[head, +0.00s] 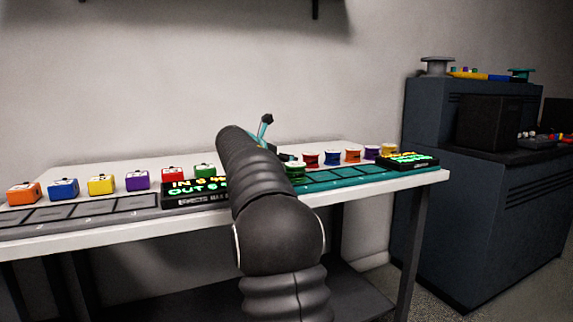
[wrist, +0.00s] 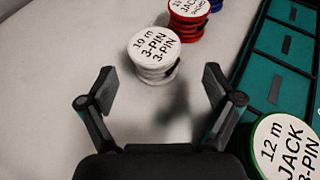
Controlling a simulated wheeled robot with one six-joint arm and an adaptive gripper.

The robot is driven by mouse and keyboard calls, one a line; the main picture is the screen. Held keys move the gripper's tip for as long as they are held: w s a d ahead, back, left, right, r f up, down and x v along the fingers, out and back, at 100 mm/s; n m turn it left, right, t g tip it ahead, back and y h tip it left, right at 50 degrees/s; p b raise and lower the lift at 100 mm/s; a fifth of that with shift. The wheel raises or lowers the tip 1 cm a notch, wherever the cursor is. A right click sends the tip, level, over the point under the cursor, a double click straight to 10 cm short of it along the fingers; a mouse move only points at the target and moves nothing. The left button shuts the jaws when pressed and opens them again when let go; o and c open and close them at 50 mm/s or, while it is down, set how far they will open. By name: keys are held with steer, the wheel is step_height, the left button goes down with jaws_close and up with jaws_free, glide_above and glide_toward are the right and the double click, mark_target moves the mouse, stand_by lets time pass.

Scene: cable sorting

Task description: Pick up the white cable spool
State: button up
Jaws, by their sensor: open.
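The white cable spool (wrist: 153,56) stands upright on the pale table top in the wrist view, its top label reading "10 m 3-PIN 3-PIN". My gripper (wrist: 160,90) is open and empty, with one finger at the left and one at the right. The spool lies ahead of the fingertips, roughly in line with the gap between them and slightly left of its middle. Nothing is between the fingers but bare table and a shadow. In the head view my arm covers the area where the white spool stands, and I cannot make it out there.
A red spool (wrist: 188,20) stands just beyond the white one, with a blue spool (wrist: 214,5) behind it. A green spool (wrist: 286,148) is close to the right finger. A teal slotted tray (wrist: 247,78) runs along the right. Several coloured boxes, including a yellow one (head: 102,185), stand left of my arm.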

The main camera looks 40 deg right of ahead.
steer(key=shift+w+x, duration=0.15)
steer(key=shift+x, duration=1.15)
steer(key=shift+w+x, duration=0.2)
steer(key=shift+x, duration=1.1)
steer(key=shift+a+r, duration=0.1)
steer(key=shift+r, duration=0.05)
steer(key=c, duration=1.3)
